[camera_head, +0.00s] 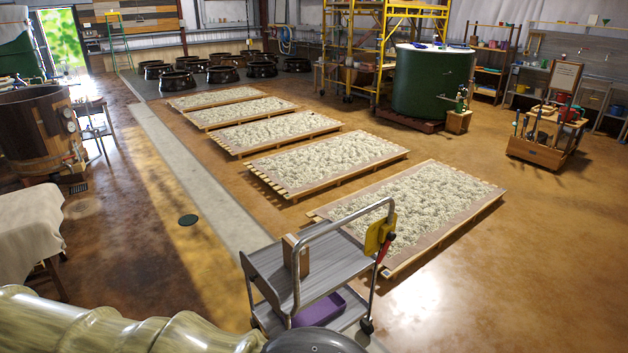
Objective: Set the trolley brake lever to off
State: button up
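The grey metal trolley (277,262) stands at the lower middle in the head view, with a bent tube handle (345,229) along its top. A yellow plate (373,238) is fixed at its right end. A narrow red lever (385,247) with a dark tip slants across this plate; I take it for the brake lever. Any off or on marks are too small to read. My gripper is not in view. Only thick pale ribbed and dark rounded parts, probably of my arm, show along the bottom edge and hide the trolley's lower front.
A wooden block (297,256) stands on the trolley's top, and a purple bin (321,309) sits on its lower shelf. Low pallets of pale material (413,207) lie just behind. A cloth-covered table (30,232) is at the left. Floor to the right (520,270) is clear.

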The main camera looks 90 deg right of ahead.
aim_at(391, 237)
jog(key=z, duration=3.3)
jog(key=i, duration=0.5)
jog(key=k, duration=0.5)
jog(key=z, duration=1.15)
jog(key=i, duration=1.1)
jog(key=u, duration=1.6)
